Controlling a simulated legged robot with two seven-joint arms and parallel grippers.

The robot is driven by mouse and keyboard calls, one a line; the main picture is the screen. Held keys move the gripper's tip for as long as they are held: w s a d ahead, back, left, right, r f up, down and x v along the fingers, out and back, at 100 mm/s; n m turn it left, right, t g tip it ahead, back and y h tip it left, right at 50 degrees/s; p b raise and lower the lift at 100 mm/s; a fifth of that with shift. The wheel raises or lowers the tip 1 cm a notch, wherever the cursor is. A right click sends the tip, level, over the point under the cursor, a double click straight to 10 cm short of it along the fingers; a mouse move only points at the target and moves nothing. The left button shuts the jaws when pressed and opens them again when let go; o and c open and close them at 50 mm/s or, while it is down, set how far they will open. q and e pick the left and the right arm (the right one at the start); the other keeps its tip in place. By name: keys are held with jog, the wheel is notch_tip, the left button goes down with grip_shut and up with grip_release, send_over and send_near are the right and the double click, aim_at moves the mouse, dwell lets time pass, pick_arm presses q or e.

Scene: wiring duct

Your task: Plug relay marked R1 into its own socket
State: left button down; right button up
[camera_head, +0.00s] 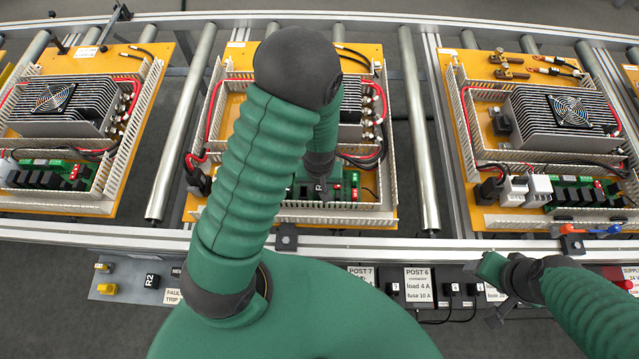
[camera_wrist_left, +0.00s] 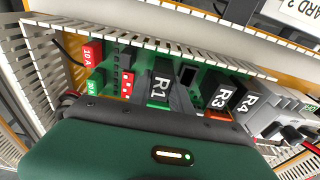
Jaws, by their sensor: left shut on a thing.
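Relay R1 is a black block with a white label and shows upright in the left wrist view (camera_wrist_left: 160,84), at the green relay board (camera_wrist_left: 205,68). My left gripper (camera_head: 320,188) is shut on relay R1, over the front of the middle panel. Whether the relay's pins sit in a socket is hidden from both views. Just right of R1 a dark opening (camera_wrist_left: 188,75) shows on the board. Relays R3 (camera_wrist_left: 222,97) and R4 (camera_wrist_left: 246,105) stand further right. My right gripper (camera_head: 500,275) is at the lower right, apart from the board; its jaws are unclear.
White slotted duct walls (camera_wrist_left: 170,45) border the board closely. Red and green fuses (camera_wrist_left: 92,53) stand left of R1. Relay R2 (camera_head: 151,281) lies on a grey tray at the front left. Other panels (camera_head: 75,130) stand on both sides on the roller conveyor.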

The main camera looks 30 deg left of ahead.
pick_arm(q)
jog(key=shift+f, duration=0.25)
dwell(0.3)
jog(key=c, duration=1.4)
grip_release()
jog(key=shift+o, duration=0.2)
jog(key=shift+r, duration=0.1)
jog(key=shift+r+p, duration=2.3)
jog(key=shift+r, duration=0.2)
jog(key=o, duration=0.5)
jog(key=shift+o, duration=0.2)
